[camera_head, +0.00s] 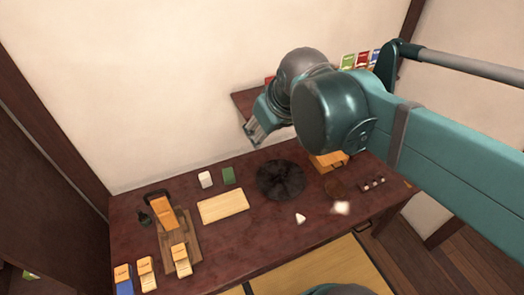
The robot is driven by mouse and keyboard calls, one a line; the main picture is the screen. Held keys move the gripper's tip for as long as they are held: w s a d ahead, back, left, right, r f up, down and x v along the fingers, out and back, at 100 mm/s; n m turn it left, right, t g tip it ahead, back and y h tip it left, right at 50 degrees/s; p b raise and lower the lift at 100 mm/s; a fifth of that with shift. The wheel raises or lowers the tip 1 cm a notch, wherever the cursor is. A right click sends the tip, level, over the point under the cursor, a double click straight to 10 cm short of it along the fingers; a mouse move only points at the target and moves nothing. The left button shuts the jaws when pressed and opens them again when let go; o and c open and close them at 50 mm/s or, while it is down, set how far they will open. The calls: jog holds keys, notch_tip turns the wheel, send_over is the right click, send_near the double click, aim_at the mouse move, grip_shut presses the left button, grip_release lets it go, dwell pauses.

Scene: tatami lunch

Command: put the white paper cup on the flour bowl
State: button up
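A small white upright object (205,179), which looks like the white paper cup, stands at the back left of the dark red table, left of a green block. I cannot clearly tell which thing is the flour bowl; a blurred white patch (341,208) at the right could be flour, and a round brown piece (335,188) lies just behind it. My gripper (254,134) is raised near the back wall, above and right of the white cup and apart from it. It is small and seen from the side, so its opening is unclear. I see nothing held in it.
A large black round dish (280,181) sits mid-table. A pale board (223,206), a green block (229,175), a small white triangular piece (300,218) and an orange box (328,160) are nearby. Wooden blocks crowd the left. A shelf (245,101) is behind my gripper. The front middle is clear.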

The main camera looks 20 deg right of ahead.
jog(key=s+a+f+m+t, duration=0.1)
jog(key=s+a+f+m, duration=0.1)
jog(key=s+f, duration=0.3)
jog(key=shift+s+a, duration=0.25)
